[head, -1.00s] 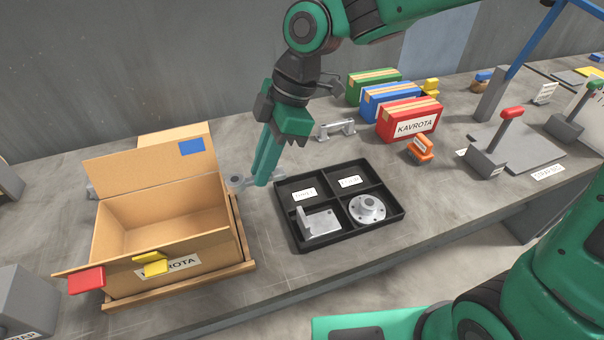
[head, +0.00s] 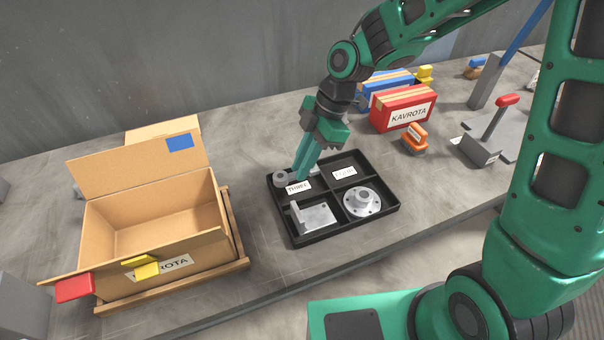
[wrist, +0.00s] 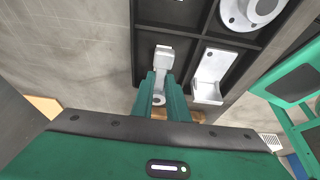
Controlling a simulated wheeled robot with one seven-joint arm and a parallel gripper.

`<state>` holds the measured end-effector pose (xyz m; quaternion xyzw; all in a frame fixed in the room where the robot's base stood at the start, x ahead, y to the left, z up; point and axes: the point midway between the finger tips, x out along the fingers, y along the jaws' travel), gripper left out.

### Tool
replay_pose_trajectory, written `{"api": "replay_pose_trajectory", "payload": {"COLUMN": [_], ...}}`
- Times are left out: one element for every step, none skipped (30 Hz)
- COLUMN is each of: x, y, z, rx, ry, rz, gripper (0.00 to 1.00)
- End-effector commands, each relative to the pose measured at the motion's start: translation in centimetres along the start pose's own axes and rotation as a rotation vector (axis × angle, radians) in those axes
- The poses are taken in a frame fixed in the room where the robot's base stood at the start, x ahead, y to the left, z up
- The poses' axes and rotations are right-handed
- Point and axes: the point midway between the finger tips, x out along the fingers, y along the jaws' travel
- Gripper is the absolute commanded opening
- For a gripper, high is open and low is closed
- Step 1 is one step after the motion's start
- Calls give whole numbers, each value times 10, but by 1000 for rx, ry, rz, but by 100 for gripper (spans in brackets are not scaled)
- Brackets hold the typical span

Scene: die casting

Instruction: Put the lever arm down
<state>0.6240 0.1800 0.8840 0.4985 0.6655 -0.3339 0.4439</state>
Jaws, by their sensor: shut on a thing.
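The grey lever arm (head: 282,178) is between my gripper's fingers (head: 298,177), over the back left compartment of the black tray (head: 272,208). Its round end sticks out to the left of the fingers, near the tray's left edge. In the wrist view the lever arm (wrist: 163,58) reaches out beyond the shut green fingers (wrist: 160,92). I cannot tell whether it touches the tray floor. A label card (head: 299,187) shows in that compartment, just below the fingers.
A bracket (head: 318,216) and a round flange (head: 361,201) fill the tray's front compartments; the back right one holds only a label (head: 344,173). An open cardboard box (head: 150,205) stands left. A red carton (head: 402,108) and orange item (head: 415,138) stand right.

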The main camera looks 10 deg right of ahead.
Motion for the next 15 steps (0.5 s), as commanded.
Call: {"api": "replay_pose_trajectory", "payload": {"x": [1,2,4,7,10,14,19,23,28,31,34,36,37,37,37], "y": [1,1,0,0,1,0,0,0,0,0,0,0,1,1,1], "z": [1,2,3,4,5,7,9,11,14,15,16,17,18,18,17], "rx": [0,1,1,1,2,2,2,2,3,4,4,3,2,2,2], "ry": [0,1,1,1,1,1,1,1,0,0,0,0,0,0,0], "rz": [0,0,-1,-1,-1,-1,-2,-2,-2,-2,-1,0,1,1,2], "gripper": [0,0,0,0,0,0,0,0,0,0,0,0,0,0,0]}}
